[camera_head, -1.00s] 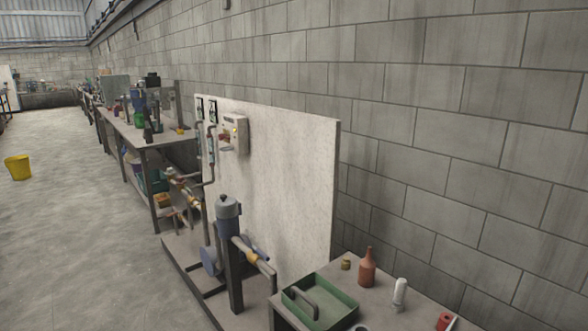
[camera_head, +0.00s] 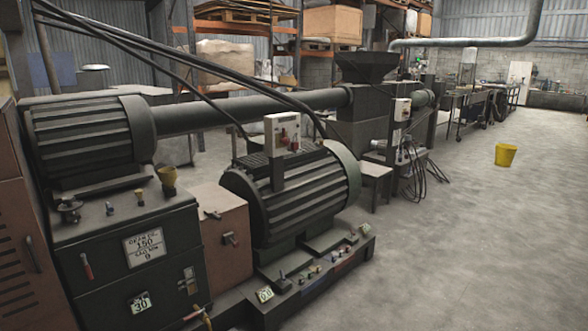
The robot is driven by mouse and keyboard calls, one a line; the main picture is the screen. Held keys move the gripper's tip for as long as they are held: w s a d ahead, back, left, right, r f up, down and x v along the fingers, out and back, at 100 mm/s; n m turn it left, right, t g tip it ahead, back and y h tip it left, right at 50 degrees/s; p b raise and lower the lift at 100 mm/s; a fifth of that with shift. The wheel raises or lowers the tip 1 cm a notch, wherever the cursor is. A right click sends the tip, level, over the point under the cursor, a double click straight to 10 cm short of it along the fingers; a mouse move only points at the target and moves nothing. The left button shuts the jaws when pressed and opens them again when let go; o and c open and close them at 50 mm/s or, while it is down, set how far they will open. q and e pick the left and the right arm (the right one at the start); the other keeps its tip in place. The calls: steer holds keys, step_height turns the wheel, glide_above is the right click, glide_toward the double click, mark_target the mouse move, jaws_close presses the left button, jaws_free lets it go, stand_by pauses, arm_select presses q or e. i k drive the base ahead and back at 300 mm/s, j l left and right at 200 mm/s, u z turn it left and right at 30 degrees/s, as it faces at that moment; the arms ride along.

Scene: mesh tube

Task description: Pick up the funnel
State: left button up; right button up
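A small yellow, funnel-shaped object (camera_head: 167,178) stands on top of the dark green machine cabinet (camera_head: 123,225) at the left. It looks wider at the top than at the bottom. I cannot tell for certain that it is the funnel. Nothing is seen touching it from above. Neither of my grippers shows in the head view.
A large ribbed motor (camera_head: 298,195) stands right of the cabinet, with a dark hopper (camera_head: 366,66) behind it. Cables hang over the machine. The grey floor (camera_head: 470,250) at the right is clear.

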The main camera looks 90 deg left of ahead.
mark_target(168, 175)
steer(key=u, duration=4.15)
steer(key=i+l+u, duration=0.35)
steer(key=u, duration=0.15)
steer(key=i+l+u, duration=0.25)
steer(key=l+u, duration=0.25)
